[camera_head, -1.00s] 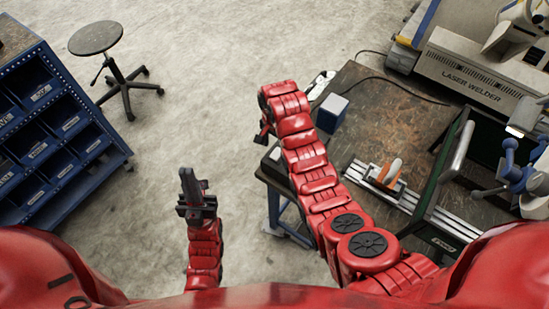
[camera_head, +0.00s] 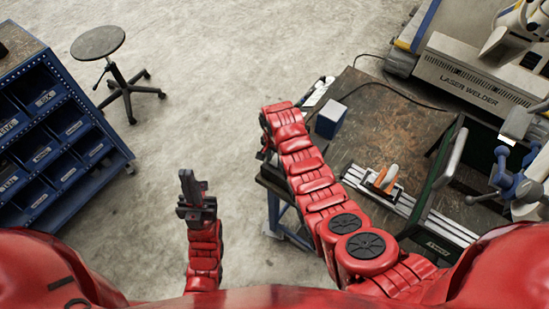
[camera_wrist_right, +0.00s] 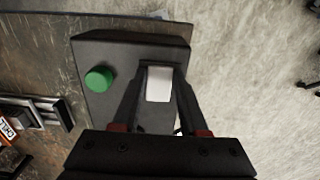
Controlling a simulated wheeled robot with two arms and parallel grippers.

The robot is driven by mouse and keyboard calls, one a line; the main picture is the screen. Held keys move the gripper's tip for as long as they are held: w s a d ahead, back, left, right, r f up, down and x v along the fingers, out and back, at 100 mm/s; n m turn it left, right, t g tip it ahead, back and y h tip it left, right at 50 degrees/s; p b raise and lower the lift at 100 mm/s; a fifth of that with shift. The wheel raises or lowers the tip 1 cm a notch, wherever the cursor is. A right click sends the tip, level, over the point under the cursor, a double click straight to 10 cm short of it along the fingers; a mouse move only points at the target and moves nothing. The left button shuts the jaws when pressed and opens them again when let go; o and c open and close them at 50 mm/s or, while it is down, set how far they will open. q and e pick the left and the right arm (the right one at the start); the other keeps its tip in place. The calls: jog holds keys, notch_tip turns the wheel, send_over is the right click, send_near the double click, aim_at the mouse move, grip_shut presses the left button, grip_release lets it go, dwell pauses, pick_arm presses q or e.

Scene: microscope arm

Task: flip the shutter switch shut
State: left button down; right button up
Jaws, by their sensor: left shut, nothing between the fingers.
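In the right wrist view a dark control box (camera_wrist_right: 100,53) carries a white rocker switch (camera_wrist_right: 159,84) and a round green button (camera_wrist_right: 98,79). My right gripper (camera_wrist_right: 160,75) is open, with its two dark fingers on either side of the white switch. I cannot tell whether they touch it or which way the switch is tipped. In the head view my right arm hides most of that gripper and the box at the table's left edge. My left gripper (camera_head: 188,180) is shut and empty, over the floor and away from the table.
A blue bin cabinet (camera_head: 60,135) and a stool (camera_head: 98,42) stand at left, with open floor between.

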grip_shut()
jog(key=g+y+b, duration=0.1)
jog(key=b, duration=0.4)
jog(key=g+b, duration=0.1)
jog(key=b, duration=0.4)
jog(key=w+g+y+b, duration=0.1)
jog(key=b, duration=0.4)
jog(key=shift+d+f+y, duration=0.2)
jog(key=shift+d+y, duration=0.1)
jog(key=shift+r+g+b, duration=0.25)
jog(key=shift+g+b, duration=0.05)
jog(key=shift+b, duration=0.2)
jog(key=shift+r, duration=0.1)
jog(key=o, duration=0.5)
grip_release()
